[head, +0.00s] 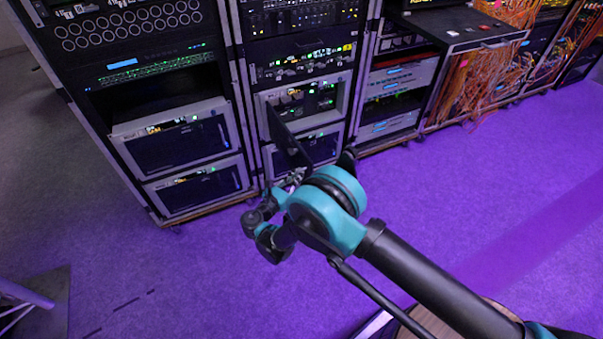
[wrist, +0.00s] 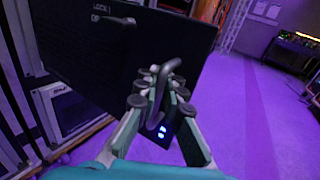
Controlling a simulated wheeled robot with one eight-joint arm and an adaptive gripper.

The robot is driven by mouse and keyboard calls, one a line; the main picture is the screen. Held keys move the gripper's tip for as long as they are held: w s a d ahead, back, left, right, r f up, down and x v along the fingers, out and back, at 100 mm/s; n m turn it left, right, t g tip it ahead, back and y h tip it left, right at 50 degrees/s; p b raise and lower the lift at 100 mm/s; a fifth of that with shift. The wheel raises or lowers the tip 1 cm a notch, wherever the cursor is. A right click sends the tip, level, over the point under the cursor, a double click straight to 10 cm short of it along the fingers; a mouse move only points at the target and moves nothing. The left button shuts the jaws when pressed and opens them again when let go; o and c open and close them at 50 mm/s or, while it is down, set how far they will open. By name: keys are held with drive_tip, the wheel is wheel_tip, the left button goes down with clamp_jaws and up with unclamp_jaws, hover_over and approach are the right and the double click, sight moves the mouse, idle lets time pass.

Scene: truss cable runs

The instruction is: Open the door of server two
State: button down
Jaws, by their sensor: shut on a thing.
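The door of server two (head: 288,140) is a dark flat panel. In the head view it stands swung outward from the left side of an open server bay (head: 312,100) in the middle rack. In the wrist view the door (wrist: 95,50) fills the upper left, with a LOCK marking. A curved grey handle (wrist: 167,68) sticks out near its right side. My gripper (wrist: 155,88) is shut on this handle. In the head view my gripper (head: 294,180) is at the door's outer end, partly hidden by my wrist.
A closed server (head: 318,148) sits below the open bay. The left rack (head: 180,145) holds similar closed units. Orange cables (head: 480,85) hang at the right. The purple floor (head: 500,180) in front is mostly clear.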

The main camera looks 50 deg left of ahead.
drive_tip(key=shift+s+d, duration=0.1)
drive_tip(key=shift+s, duration=0.05)
drive_tip(key=c, duration=1.9)
unclamp_jaws()
drive_tip(key=shift+s, duration=0.1)
drive_tip(key=v, duration=1.2)
